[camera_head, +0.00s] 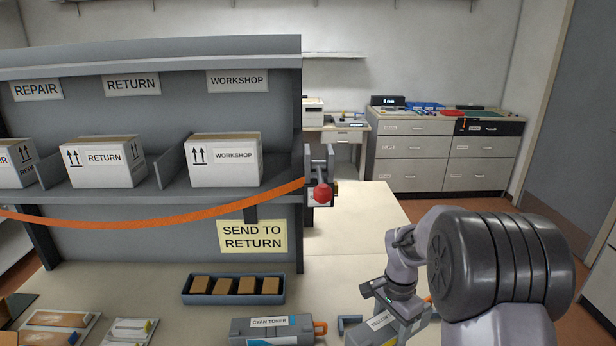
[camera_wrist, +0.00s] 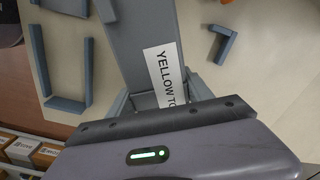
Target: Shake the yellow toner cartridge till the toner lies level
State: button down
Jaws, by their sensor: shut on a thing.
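The yellow toner cartridge (camera_wrist: 145,35) is a grey block with a white label reading "YELLOW TO", the rest cut off by my gripper. My gripper (camera_wrist: 158,98) is shut on it, with a finger on each side. In the head view the cartridge (camera_head: 408,329) is below my gripper (camera_head: 386,297) at the lower right, over the table, with an orange part at its right. I cannot tell whether it touches the table. No view of the toner inside is visible.
The cyan toner cartridge (camera_head: 272,330) lies to the left. A blue tray (camera_head: 233,297) of brown blocks is behind it. Grey-blue corner brackets (camera_wrist: 222,43) stand on the table. A shelf with boxes (camera_head: 225,160) and an orange strap (camera_head: 150,222) rises at the left.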

jog(key=s+a+n, duration=0.7)
jog(key=s+n, duration=0.2)
jog(key=n, duration=0.3)
notch_tip(320, 180, up, 10)
jog(key=f+p, duration=0.1)
jog(key=p, duration=0.7)
send_over(374, 341)
jog(key=s+a, duration=0.2)
jog(key=s, duration=0.2)
jog(key=shift+s+d+r, duration=0.1)
jog(key=shift+r, duration=0.15)
